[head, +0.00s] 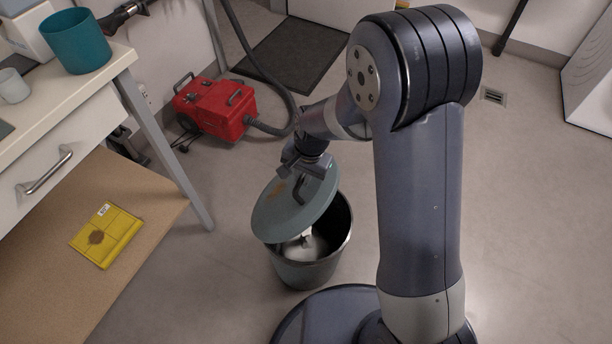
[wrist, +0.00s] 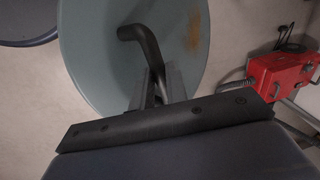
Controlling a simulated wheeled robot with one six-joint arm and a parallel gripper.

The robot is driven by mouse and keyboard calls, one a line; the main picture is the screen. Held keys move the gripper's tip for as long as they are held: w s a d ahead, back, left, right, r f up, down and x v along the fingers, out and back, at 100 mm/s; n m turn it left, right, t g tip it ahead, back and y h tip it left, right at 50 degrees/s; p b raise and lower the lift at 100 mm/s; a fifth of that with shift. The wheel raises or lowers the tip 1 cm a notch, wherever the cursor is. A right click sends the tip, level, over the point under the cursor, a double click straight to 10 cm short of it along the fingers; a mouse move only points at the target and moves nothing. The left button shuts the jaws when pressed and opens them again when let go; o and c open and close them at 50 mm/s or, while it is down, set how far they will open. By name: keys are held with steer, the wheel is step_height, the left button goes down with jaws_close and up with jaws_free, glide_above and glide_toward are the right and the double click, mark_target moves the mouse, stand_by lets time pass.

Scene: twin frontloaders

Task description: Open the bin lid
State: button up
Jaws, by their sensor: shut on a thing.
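The bin (head: 307,270) is a dark round bucket standing on the floor. Its grey-green lid (head: 273,222) is tilted up over the left part of the rim, so the right part of the opening shows the pale inside. My gripper (head: 303,176) is above the lid, shut on its dark curved handle (head: 300,190). In the wrist view the lid (wrist: 100,60) fills the upper middle, with a brownish stain at its right. The handle (wrist: 143,45) runs down between the fingers of my gripper (wrist: 158,88). The fingertips are partly hidden.
A red machine (head: 216,108) with a hose stands behind the bin, and a dark mat (head: 300,52) lies farther back. A table (head: 60,120) with a drawer and a teal cup (head: 76,42) is at left. A yellow packet (head: 106,235) lies on its lower shelf. The floor at right is clear.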

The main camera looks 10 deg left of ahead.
steer(key=shift+w+a+r+p, duration=0.2)
steer(key=shift+a+r+p, duration=0.15)
steer(key=shift+a, duration=0.25)
steer(key=shift+w+a+r+p, duration=0.15)
steer(key=shift+a+r+p, duration=0.1)
steer(key=shift+a+r, duration=0.25)
steer(key=shift+a, duration=0.1)
steer(key=a, duration=0.1)
steer(key=a+r+p, duration=0.1)
steer(key=w+a+p, duration=0.1)
steer(key=shift+a+r, duration=0.2)
steer(key=shift+r, duration=0.15)
steer(key=shift+w+a+r+p, duration=0.2)
steer(key=shift+a+p, duration=0.05)
steer(key=shift+a, duration=0.35)
steer(key=shift+w+a+r+p, duration=0.15)
steer(key=shift+a+r+p, duration=0.05)
steer(key=shift+a, duration=0.45)
steer(key=shift+w+a+r+p, duration=0.2)
steer(key=shift+a+p, duration=0.05)
steer(key=shift+a, duration=0.45)
